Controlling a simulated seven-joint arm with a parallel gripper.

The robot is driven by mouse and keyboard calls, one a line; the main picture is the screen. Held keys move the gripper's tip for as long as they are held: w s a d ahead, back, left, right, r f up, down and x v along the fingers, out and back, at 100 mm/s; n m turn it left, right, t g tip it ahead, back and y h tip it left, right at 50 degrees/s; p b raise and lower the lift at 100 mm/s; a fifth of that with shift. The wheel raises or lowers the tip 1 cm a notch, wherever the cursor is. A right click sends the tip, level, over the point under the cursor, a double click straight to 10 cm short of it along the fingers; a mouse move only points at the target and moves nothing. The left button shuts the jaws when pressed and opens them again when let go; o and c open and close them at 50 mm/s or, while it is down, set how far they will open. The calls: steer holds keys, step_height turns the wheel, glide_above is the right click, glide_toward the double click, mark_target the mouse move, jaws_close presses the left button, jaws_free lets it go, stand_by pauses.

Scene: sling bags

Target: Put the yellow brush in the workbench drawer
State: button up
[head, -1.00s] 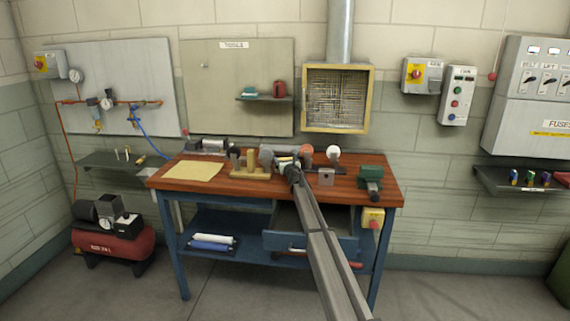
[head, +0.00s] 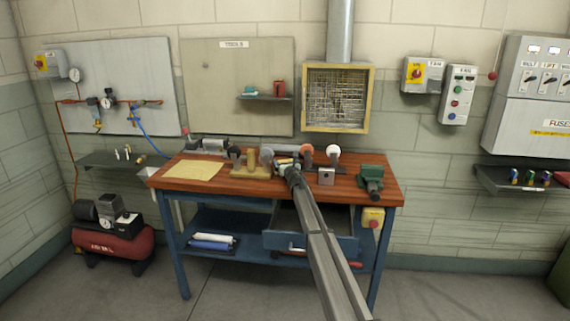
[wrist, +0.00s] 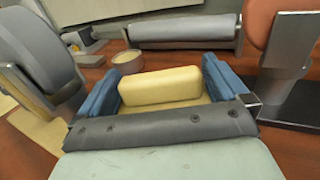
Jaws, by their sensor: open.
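The yellow brush (wrist: 160,87) shows in the wrist view as a pale yellow, rounded block. My gripper (wrist: 163,88) is open, with one blue finger close to each end of the brush; I cannot tell whether they touch it. In the head view my gripper (head: 287,162) is low over the middle of the workbench top, and the brush is mostly hidden there. The workbench drawer (head: 331,247), with a blue front, is pulled out below the bench top. My arm covers part of it.
A grey disc on a stand (wrist: 45,50) is close left of my gripper, and an orange disc on a stand (wrist: 280,45) is close right. A grey cylinder (wrist: 185,32) and a small round tin (wrist: 128,62) lie beyond. A green vise (head: 371,180) is at the bench's right.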

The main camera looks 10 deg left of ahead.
steer(key=v, duration=1.4)
steer(key=shift+w, duration=0.1)
steer(key=shift+a, duration=0.1)
